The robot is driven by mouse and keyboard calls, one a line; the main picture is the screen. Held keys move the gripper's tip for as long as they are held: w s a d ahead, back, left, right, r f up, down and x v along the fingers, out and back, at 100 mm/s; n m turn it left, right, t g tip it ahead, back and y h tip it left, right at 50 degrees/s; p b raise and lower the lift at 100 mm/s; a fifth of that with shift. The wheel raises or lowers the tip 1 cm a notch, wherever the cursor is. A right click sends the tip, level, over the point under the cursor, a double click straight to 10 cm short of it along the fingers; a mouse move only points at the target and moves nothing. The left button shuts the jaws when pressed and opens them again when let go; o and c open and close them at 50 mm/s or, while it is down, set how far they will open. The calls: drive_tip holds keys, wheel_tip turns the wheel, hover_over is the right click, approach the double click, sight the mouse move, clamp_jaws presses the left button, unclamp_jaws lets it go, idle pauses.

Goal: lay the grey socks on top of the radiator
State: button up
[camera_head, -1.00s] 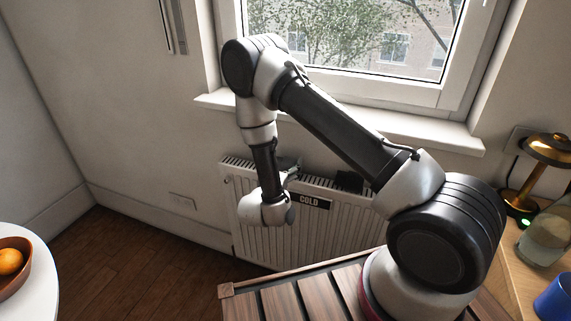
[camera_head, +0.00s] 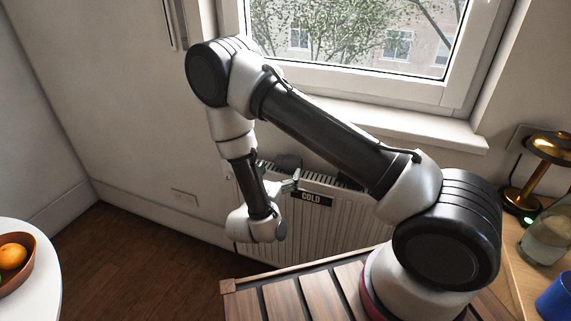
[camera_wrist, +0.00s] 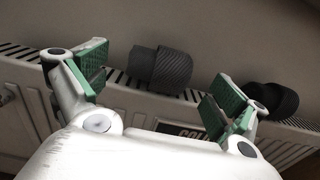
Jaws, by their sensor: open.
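The grey socks (camera_wrist: 163,68), a rolled ribbed bundle, lie on the top grille of the white radiator (camera_wrist: 25,75). They also show in the head view (camera_head: 288,162), on top of the radiator (camera_head: 330,222) and just behind my gripper (camera_head: 280,186). In the wrist view my gripper (camera_wrist: 160,80) is open, its green-padded fingers spread to either side of the socks. Nothing is held. The socks appear just beyond the fingertips.
A second, black rolled bundle (camera_wrist: 270,98) lies further right on the radiator top. A "COLD" sign (camera_head: 312,198) hangs on the radiator's front. The window sill (camera_head: 400,122) juts out above. A wooden slatted surface (camera_head: 300,295) is in front.

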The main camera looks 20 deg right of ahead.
drive_tip(key=v, duration=0.5)
idle(0.3)
